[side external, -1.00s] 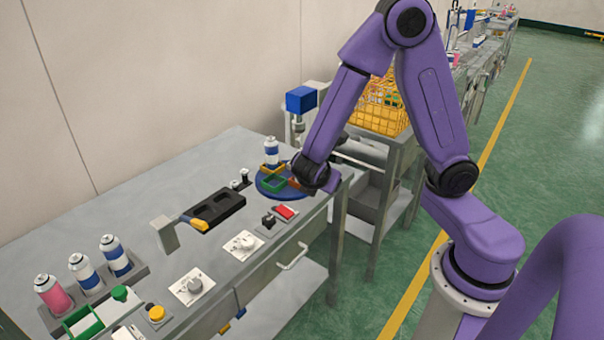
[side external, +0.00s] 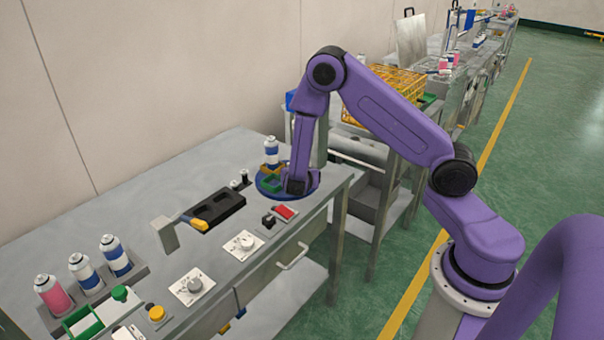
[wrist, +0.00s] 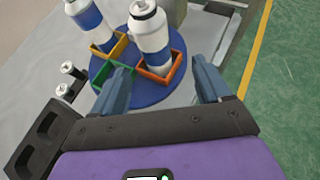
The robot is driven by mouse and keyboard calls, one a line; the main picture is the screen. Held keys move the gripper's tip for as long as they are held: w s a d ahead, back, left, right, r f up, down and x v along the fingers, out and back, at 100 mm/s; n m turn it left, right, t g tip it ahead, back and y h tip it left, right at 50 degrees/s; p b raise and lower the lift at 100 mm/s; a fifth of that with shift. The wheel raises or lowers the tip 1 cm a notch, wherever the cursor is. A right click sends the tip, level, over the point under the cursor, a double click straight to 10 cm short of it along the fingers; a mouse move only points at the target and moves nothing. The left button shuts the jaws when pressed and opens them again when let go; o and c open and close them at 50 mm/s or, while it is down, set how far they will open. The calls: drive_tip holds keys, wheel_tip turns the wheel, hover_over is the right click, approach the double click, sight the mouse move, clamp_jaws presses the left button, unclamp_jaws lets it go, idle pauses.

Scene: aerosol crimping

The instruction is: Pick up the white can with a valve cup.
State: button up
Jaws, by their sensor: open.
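In the wrist view a white can with a blue band (wrist: 153,40) stands in an orange square holder (wrist: 160,78) on a round blue turntable. A small round valve-like piece shows on its top. A second white can with a blue band (wrist: 88,18) stands in a yellow holder (wrist: 108,45); it also shows in the side view (side external: 271,152). A green holder (wrist: 104,75) looks empty. My gripper (wrist: 162,84) is open, its fingers on either side of the orange holder and short of the can. In the side view my gripper (side external: 298,188) hides that can.
The blue turntable (side external: 263,190) sits near the bench's far right corner. A black tray (side external: 222,210), two small bottles and a red switch (side external: 285,211) are near it. More cans (side external: 115,257) stand in a rack at the front left. The bench's middle left is bare.

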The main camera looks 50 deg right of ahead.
drive_tip(key=shift+w+x, duration=0.15)
drive_tip(key=shift+x, duration=1.95)
drive_tip(key=shift+w+x, duration=0.15)
drive_tip(key=shift+x, duration=2)
drive_tip(key=shift+a+r, duration=0.15)
drive_tip(key=c, duration=1.1)
